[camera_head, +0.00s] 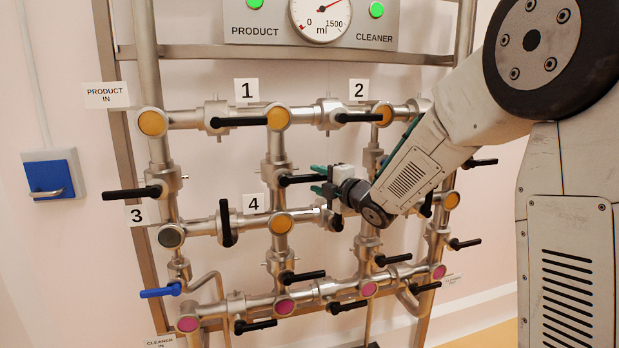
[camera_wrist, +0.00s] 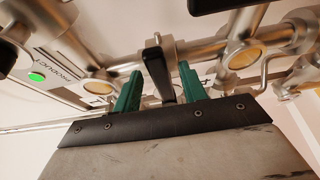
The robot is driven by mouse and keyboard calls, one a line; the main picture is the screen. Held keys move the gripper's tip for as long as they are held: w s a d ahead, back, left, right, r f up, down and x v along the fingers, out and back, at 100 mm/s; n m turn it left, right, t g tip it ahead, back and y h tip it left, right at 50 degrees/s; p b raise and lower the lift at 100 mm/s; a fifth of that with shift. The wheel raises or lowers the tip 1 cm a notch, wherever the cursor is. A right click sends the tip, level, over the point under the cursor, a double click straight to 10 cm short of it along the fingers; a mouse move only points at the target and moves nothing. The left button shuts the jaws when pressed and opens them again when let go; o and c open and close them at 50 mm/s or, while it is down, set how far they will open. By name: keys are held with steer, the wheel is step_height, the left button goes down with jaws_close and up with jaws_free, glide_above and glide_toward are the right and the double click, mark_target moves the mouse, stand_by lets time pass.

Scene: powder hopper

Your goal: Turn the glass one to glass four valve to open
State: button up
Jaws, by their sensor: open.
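Glass one (camera_head: 278,117) is a yellow sight glass in the upper pipe row, beside the label 1. Glass four (camera_head: 281,223) is a yellow sight glass straight below it, beside the label 4. The valve on the vertical pipe between them has a black lever (camera_head: 298,180) that points right, crosswise to the pipe. My gripper (camera_head: 319,179) has two green fingers, held apart, at the lever's end. In the wrist view the lever (camera_wrist: 157,70) stands between the open fingers (camera_wrist: 160,86). Contact with either finger cannot be made out.
Other black levers surround it: one above left (camera_head: 240,121), one upright at lower left (camera_head: 225,222), and one below (camera_head: 302,276). A gauge panel (camera_head: 260,36) is above. A blue wall box (camera_head: 52,174) is at far left. Pipes lie close behind my gripper.

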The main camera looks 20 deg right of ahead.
mark_target(316, 179)
steer(key=shift+x, duration=2)
jaws_close()
